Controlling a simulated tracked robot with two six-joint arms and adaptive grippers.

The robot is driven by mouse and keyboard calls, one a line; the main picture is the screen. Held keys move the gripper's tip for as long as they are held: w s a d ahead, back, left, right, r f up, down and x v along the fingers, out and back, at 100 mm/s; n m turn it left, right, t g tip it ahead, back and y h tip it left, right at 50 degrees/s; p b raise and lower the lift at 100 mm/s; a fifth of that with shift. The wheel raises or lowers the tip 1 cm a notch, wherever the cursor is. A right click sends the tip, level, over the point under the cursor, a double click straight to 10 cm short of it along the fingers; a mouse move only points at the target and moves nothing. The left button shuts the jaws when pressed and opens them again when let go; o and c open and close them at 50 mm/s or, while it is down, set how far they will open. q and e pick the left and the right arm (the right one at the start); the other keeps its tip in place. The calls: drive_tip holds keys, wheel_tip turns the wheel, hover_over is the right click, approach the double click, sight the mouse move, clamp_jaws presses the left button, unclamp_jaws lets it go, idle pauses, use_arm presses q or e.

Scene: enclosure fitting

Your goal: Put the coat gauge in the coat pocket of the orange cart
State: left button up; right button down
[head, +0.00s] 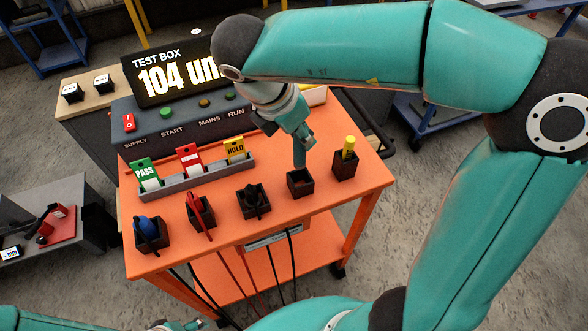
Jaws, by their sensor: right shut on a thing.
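The orange cart (265,215) stands in the middle of the head view. My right gripper (304,137) reaches over its top from the right and is shut on a slim grey-green thing (299,153), apparently the coat gauge. Its lower end is just over or in the mouth of a dark square pocket (300,184), second from the right in the front row; I cannot tell which. No pocket label is readable. A bit of my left gripper (178,326) shows at the bottom edge, too cut off to tell its state.
Other pockets hold a blue thing (148,223), a red-handled thing (197,213), a black thing (254,195) and a yellow-topped thing (348,148). A card rack (197,181) and the test box (172,77) stand behind. Cables hang at the front.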

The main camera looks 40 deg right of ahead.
sight(300, 164)
wheel_tip(300, 164, down, 9)
drive_tip(key=shift+b, duration=0.65)
drive_tip(key=shift+s+f, duration=0.1)
drive_tip(key=shift+f, duration=0.1)
drive_tip(key=c, duration=1)
unclamp_jaws()
drive_tip(key=shift+o, duration=0.2)
drive_tip(key=shift+r, duration=0.15)
drive_tip(key=p+v, duration=0.2)
drive_tip(key=v, duration=1)
